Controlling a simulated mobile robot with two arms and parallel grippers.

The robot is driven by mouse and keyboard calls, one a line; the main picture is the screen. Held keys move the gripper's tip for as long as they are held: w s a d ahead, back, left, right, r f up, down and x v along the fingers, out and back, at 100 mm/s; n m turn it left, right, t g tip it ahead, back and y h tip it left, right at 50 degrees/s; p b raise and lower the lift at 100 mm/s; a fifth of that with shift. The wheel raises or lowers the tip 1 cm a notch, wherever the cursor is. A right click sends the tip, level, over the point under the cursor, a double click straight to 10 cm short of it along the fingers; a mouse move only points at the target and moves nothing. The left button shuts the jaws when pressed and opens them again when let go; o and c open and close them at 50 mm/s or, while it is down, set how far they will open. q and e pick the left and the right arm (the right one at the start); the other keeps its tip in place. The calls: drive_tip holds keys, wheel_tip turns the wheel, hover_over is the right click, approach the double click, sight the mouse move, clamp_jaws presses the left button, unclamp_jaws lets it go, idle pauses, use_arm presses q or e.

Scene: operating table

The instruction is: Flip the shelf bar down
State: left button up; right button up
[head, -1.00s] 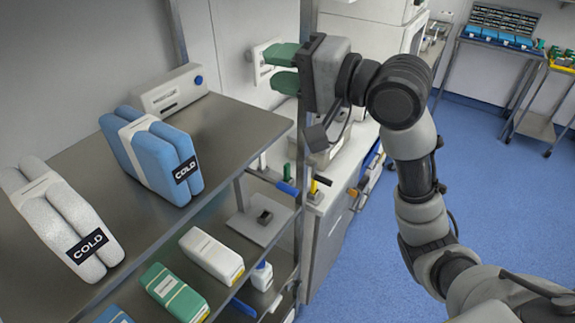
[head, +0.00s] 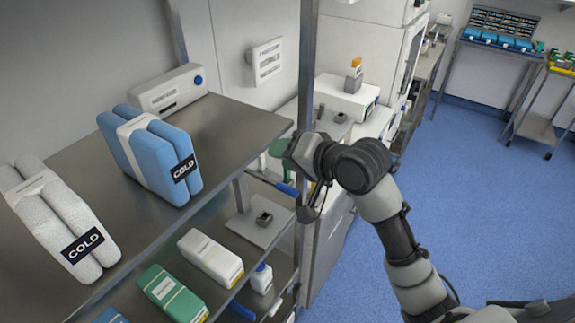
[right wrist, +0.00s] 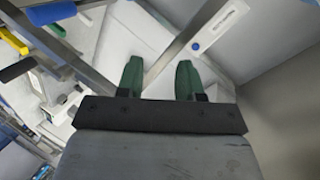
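A bar with a blue end (head: 287,190) sticks out at the right edge of the metal shelf unit (head: 232,120), below the top board. I cannot tell for sure that it is the shelf bar. My right gripper (head: 282,148) is by the shelf's right post, just above that blue end and apart from it. In the right wrist view its two green fingers (right wrist: 160,80) are spread with nothing held between them. A blue bar end (right wrist: 16,70) shows at the left of that view, away from the fingers. My left gripper is not in view.
A blue cold pack (head: 160,150) and a white one (head: 72,225) stand on the top board. White and green boxes (head: 172,292) lie on the board below. The upright post (head: 307,60) is close to my right gripper. Blue floor (head: 480,190) at right is open.

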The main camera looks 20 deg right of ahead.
drive_tip(key=shift+s+d+f, duration=0.1)
drive_tip(key=shift+f, duration=1.2)
